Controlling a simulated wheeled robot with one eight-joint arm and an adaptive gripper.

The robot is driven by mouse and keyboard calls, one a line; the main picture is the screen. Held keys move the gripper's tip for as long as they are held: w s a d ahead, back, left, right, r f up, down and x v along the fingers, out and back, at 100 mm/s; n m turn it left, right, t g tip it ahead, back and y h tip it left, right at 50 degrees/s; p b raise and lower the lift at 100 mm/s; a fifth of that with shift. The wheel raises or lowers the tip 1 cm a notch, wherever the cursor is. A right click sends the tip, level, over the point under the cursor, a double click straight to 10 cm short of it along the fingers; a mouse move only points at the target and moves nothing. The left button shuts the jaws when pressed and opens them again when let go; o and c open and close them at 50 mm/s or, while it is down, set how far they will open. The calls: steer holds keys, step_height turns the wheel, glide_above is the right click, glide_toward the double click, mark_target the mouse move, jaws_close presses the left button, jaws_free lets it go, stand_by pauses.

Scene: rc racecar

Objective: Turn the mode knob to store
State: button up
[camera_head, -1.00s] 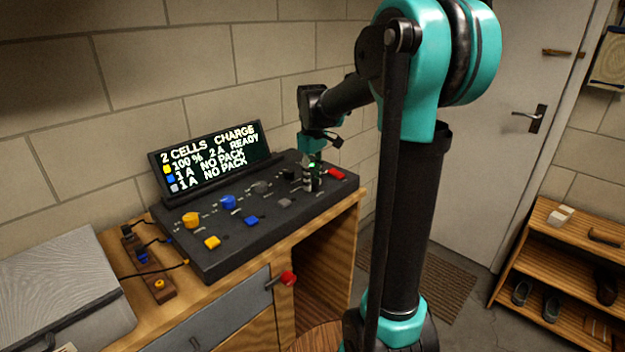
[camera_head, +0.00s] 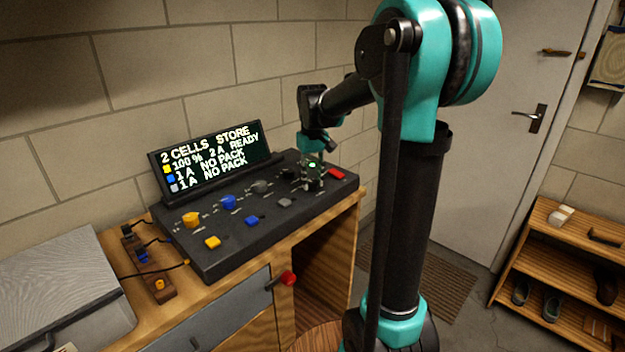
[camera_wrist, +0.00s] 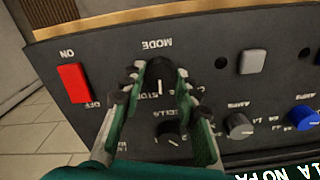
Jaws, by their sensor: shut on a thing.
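The black mode knob (camera_wrist: 159,75) shows in the wrist view under the upside-down label MODE. My gripper (camera_wrist: 161,100) is shut on this knob, one finger on each side of it. In the head view my gripper (camera_head: 313,183) reaches down onto the right part of the black charger panel (camera_head: 270,225), and its fingers mostly hide the knob. The charger display (camera_head: 212,160) reads "2 CELLS STORE" on its top line. The cells knob (camera_wrist: 172,132) sits between my fingers, nearer the wrist.
A red on/off switch (camera_wrist: 74,83) is beside the mode knob. Grey (camera_wrist: 252,62) and blue (camera_head: 251,221) buttons, plus yellow (camera_head: 191,220) and blue (camera_head: 228,202) knobs, are on the panel. The panel stands on a wooden bench (camera_head: 225,285) against a block wall.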

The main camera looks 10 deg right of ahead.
mark_target(313, 182)
steer(key=shift+m, duration=1.5)
steer(key=o, duration=1.2)
steer(key=shift+c, duration=0.2)
steer(key=shift+r, duration=0.1)
step_height(313, 182, up, 12)
